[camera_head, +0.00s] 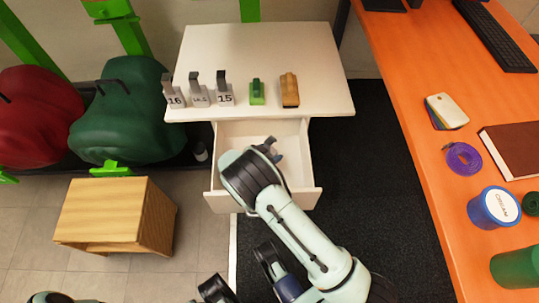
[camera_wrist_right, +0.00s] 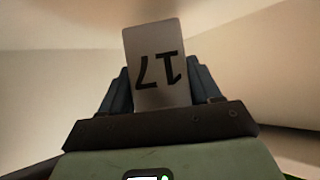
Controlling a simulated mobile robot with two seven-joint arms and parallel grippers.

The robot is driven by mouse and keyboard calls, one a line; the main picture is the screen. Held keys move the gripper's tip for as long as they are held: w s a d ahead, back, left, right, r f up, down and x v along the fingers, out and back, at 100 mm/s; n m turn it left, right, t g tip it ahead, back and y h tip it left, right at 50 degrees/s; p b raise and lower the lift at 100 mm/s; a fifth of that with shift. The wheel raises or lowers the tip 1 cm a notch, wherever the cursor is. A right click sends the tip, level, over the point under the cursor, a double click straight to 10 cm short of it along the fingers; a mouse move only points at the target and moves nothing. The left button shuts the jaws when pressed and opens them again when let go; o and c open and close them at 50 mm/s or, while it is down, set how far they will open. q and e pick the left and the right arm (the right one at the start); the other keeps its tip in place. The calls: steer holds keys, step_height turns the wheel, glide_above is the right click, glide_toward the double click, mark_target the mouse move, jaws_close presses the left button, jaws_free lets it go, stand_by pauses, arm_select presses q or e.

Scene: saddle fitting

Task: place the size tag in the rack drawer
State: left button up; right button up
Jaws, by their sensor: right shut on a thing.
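The size tag (camera_wrist_right: 157,45) is a pale grey plate marked 17, which reads upside down in the right wrist view. My right gripper (camera_wrist_right: 157,90) is shut on it, with a dark finger on each side. In the head view, my right gripper (camera_head: 272,152) is inside the open white rack drawer (camera_head: 227,147), and my arm hides part of the drawer. The held tag cannot be made out there. I cannot tell whether it touches the drawer floor.
A wooden stool (camera_head: 100,210) stands left. An orange desk (camera_head: 405,70) with objects runs along the right.

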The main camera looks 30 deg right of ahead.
arm_select(q)
steer(key=shift+s+f, duration=0.2)
steer(key=shift+s, duration=0.15)
arm_select(e)
steer(key=shift+f, duration=0.6)
steer(key=shift+f, duration=0.15)
steer(key=o, duration=1.1)
arm_select(q)
steer(key=shift+s+f, duration=0.1)
steer(key=shift+s, duration=0.1)
steer(key=shift+w, duration=0.1)
arm_select(e)
steer(key=shift+a+r, duration=0.25)
steer(key=shift+r, duration=0.15)
arm_select(q)
steer(key=shift+t, duration=0.6)
steer(key=w+r, duration=0.1)
steer(key=w+r+p, duration=0.2)
steer(key=w, duration=0.1)
steer(key=shift+w+d, duration=0.1)
steer(key=shift+d, duration=0.15)
arm_select(e)
steer(key=v, duration=0.7)
steer(key=shift+s+d, duration=0.1)
